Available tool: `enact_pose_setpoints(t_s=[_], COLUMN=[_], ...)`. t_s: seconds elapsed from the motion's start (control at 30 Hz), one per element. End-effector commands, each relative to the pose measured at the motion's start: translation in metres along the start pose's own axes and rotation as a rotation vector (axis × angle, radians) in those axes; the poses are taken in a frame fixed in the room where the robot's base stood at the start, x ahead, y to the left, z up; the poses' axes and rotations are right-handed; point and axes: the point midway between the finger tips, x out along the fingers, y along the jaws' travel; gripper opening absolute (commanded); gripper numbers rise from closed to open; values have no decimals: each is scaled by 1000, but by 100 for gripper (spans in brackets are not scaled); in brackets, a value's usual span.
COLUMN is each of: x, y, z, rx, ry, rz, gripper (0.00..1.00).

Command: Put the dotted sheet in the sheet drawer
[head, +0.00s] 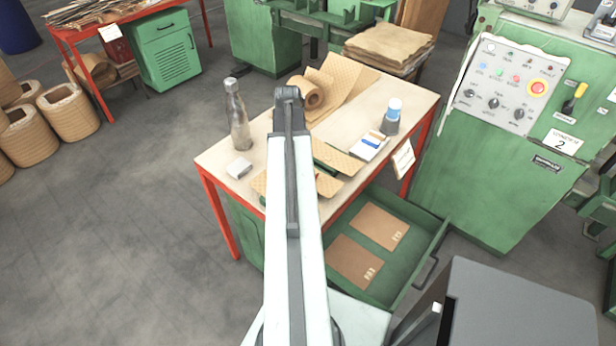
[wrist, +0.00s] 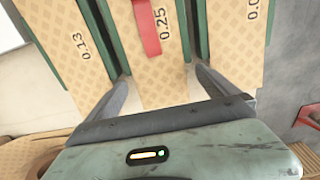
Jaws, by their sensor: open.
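Tan sheets with a dotted diamond pattern lie in a green-walled holder on the workbench. In the wrist view they are marked 0.13 (wrist: 66,45), 0.25 (wrist: 157,85) and a partly cut-off 0.0 (wrist: 236,50). A red strip (wrist: 146,28) lies over the 0.25 sheet. My gripper (wrist: 162,75) is open and empty, its fingers either side of the 0.25 sheet's near part; contact cannot be told. In the head view my arm hides the gripper and part of the holder. The drawer (head: 436,228) under the bench is pulled open, with two plain brown sheets (head: 378,227) inside.
A green control cabinet (head: 480,170) stands at the right.

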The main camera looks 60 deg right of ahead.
Motion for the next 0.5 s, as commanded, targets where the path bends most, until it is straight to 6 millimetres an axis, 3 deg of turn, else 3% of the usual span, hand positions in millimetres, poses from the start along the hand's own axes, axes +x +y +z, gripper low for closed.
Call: enact_pose_setpoints(t_s=[0.5], x=[5], y=[0], z=[0], rx=[0], ry=[0], rz=[0], gripper=[98])
